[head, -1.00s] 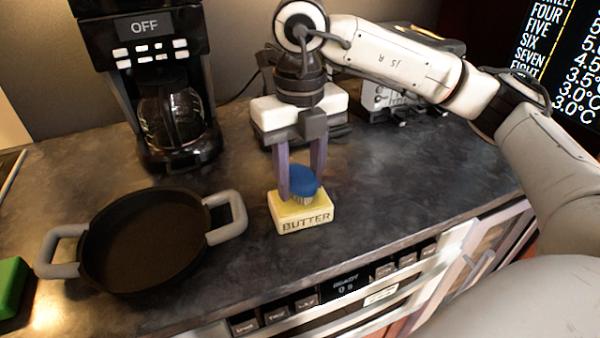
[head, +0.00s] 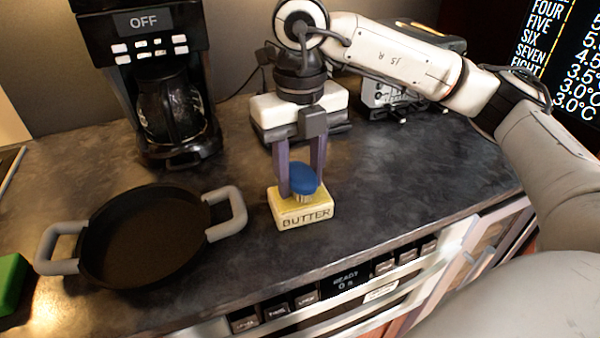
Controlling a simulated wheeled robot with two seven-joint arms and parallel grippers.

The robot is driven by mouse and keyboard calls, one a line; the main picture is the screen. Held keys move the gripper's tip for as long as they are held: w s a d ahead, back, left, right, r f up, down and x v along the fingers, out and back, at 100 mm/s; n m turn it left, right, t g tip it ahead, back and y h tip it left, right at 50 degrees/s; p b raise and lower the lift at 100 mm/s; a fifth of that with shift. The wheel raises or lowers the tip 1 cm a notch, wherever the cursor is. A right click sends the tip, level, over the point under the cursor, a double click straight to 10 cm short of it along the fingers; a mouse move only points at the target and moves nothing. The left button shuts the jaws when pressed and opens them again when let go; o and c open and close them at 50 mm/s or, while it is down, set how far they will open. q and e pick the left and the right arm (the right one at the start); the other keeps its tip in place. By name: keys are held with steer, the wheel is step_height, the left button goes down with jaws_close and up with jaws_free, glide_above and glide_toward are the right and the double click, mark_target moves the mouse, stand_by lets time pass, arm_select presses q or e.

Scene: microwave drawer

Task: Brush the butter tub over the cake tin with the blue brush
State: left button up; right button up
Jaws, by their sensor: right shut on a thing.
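The blue brush (head: 304,179) is held between the fingers of my right gripper (head: 301,178), its bristles pointing down at the butter tub. The yellow butter tub (head: 302,211), labelled BUTTER, stands on the dark counter right under the brush. The bristles look to be at the tub's top; I cannot tell how firmly they touch. The round black cake tin (head: 152,240) with two grey handles sits on the counter to the left of the tub and looks empty. My left gripper is out of view.
A coffee maker (head: 150,80) with a glass jug stands at the back left. A toaster-like appliance (head: 400,95) is behind my right arm. A green block (head: 10,283) is at the left edge. The counter's front edge runs above a control panel (head: 345,282).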

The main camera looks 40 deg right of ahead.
mark_target(300, 171)
steer(key=shift+f+b, duration=0.35)
steer(key=shift+f, duration=0.1)
stand_by(1.1)
steer(key=shift+r+p, duration=2.65)
steer(key=shift+r, duration=0.95)
